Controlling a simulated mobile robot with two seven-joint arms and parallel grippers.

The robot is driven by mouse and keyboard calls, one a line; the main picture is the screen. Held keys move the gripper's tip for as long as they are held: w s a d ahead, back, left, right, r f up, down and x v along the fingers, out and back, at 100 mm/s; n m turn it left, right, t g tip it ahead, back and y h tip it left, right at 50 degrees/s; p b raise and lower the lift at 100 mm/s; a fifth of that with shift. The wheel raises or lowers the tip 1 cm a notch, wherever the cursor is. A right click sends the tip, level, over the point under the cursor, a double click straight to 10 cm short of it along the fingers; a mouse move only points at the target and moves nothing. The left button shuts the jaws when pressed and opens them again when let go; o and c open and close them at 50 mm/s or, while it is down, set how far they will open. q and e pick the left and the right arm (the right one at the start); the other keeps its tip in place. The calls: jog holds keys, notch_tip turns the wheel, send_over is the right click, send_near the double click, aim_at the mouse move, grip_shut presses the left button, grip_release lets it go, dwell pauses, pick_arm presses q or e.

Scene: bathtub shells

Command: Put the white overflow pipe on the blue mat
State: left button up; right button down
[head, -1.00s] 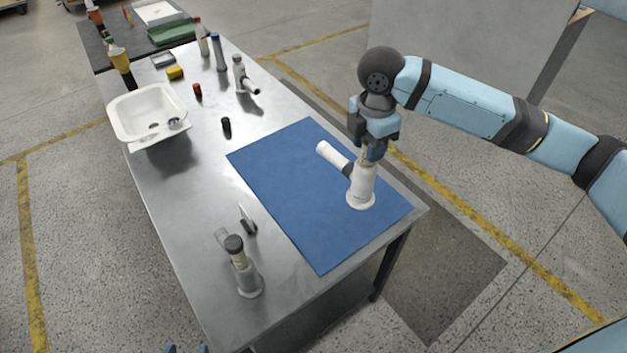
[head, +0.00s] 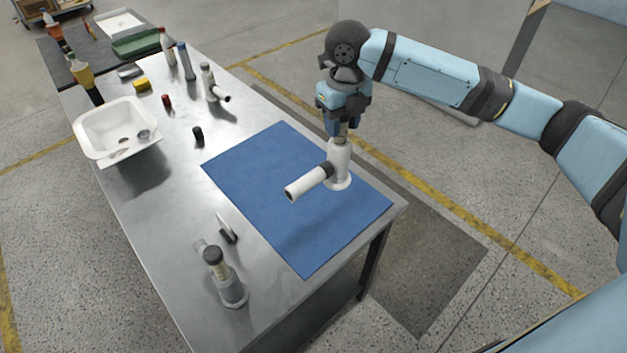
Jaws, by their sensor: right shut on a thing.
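The white overflow pipe (head: 339,160) is upright at the right part of the blue mat (head: 255,165). Its side branch (head: 308,183) points to the lower left, with a dark collar near the upright part. My right gripper (head: 341,131) points down and is shut on the top of the pipe. The round base of the pipe appears over the mat near its right edge; I cannot tell whether it rests on the mat or hangs just above it. My left gripper is not in view.
A white basin (head: 118,150) stands at the table's left edge. Another pipe fitting (head: 209,82), bottles and small caps stand farther back. The mat's left half is clear.

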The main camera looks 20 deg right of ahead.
aim_at(340, 144)
notch_tip(340, 144, down, 12)
jog(key=shift+f+p, duration=0.25)
jog(key=shift+p, duration=0.25)
jog(key=shift+f, duration=2.75)
jog(key=c, duration=0.7)
grip_release()
jog(key=shift+r, duration=0.1)
notch_tip(340, 144, up, 12)
jog(key=shift+f+b, duration=0.1)
jog(key=shift+b, duration=0.45)
